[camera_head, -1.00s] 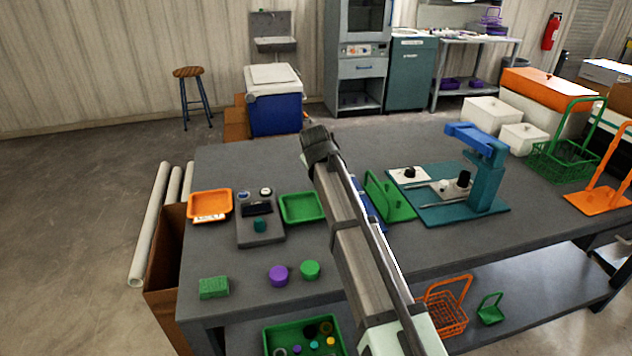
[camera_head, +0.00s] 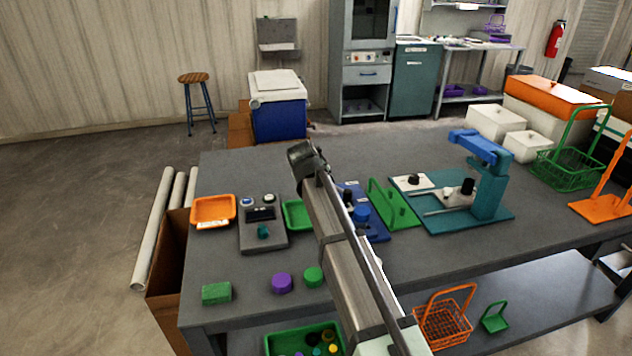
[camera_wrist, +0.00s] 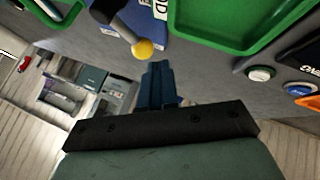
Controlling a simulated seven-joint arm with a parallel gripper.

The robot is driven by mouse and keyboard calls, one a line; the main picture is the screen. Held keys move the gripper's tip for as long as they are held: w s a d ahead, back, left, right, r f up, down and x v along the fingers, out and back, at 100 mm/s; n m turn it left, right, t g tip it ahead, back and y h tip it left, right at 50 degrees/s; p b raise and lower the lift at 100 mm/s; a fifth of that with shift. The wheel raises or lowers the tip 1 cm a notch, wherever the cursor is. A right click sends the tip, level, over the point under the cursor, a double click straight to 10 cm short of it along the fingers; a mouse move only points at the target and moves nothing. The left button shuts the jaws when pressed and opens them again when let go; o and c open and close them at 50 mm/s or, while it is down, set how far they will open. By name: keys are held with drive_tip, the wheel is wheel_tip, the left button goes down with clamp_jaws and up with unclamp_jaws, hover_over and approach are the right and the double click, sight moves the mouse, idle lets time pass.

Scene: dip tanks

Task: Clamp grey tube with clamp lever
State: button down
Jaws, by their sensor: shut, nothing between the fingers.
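In the wrist view my gripper (camera_wrist: 158,70) shows as blue fingers that are shut and empty. A metal lever with a yellow ball knob (camera_wrist: 142,48) lies just above and left of the fingertips, apart from them as far as I can tell. It stands by a blue board (camera_wrist: 165,22) with a white label. In the head view the blue board (camera_head: 378,232) with a round blue part (camera_head: 361,213) shows behind my arm, which hides much of it. I cannot make out the grey tube at the clamp, and the fingertips are hidden in the head view.
A green tray (camera_head: 294,213) and a grey button box (camera_head: 262,238) lie left of my arm. A green upright holder (camera_head: 394,203) and a teal press (camera_head: 488,185) stand to the right. Purple (camera_head: 281,283) and green (camera_head: 313,277) round pieces lie near the front edge.

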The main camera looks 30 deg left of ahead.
drive_tip(key=x, duration=0.7)
drive_tip(key=shift+w+f, duration=0.15)
drive_tip(key=shift+a, duration=0.1)
drive_tip(key=shift+w+m+h, duration=0.2)
drive_tip(key=shift+m+h, duration=0.2)
drive_tip(key=shift+m, duration=0.1)
